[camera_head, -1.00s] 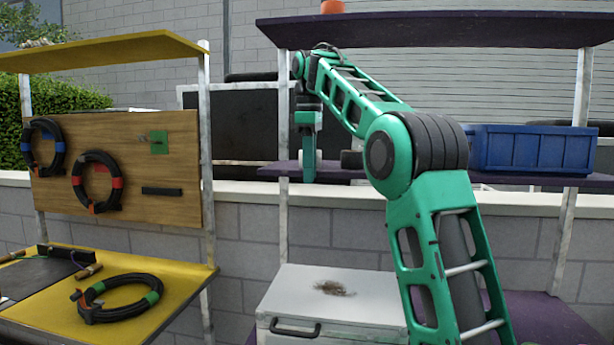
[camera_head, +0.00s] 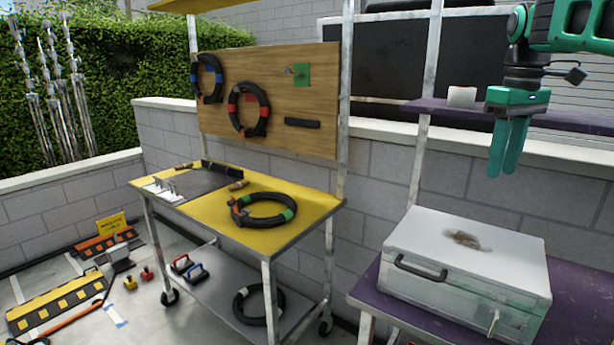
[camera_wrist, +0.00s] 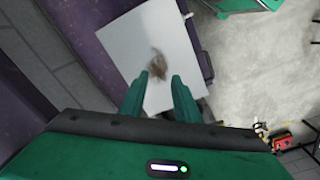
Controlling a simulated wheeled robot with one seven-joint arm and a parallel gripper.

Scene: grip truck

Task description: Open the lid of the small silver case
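The small silver case (camera_head: 440,255) stands on a purple shelf at the lower right of the head view. Its lid is closed, with a brown smudge on top. A dark handle (camera_head: 420,268) is on its front-left side, and a small latch-like tab (camera_head: 493,321) is on its right-hand side. My gripper (camera_head: 506,172) hangs above the case, pointing down, empty and apart from the lid. In the wrist view my gripper (camera_wrist: 160,78) shows its two green fingers spread apart, with the pale case lid (camera_wrist: 158,35) beyond them.
A yellow-topped cart (camera_head: 205,218) with coiled cables stands to the left. The purple shelf (camera_head: 362,290) carries the case, and a shelf post (camera_head: 420,150) rises behind it. A higher purple shelf (camera_head: 460,115) is close to my arm. The air above the lid is clear.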

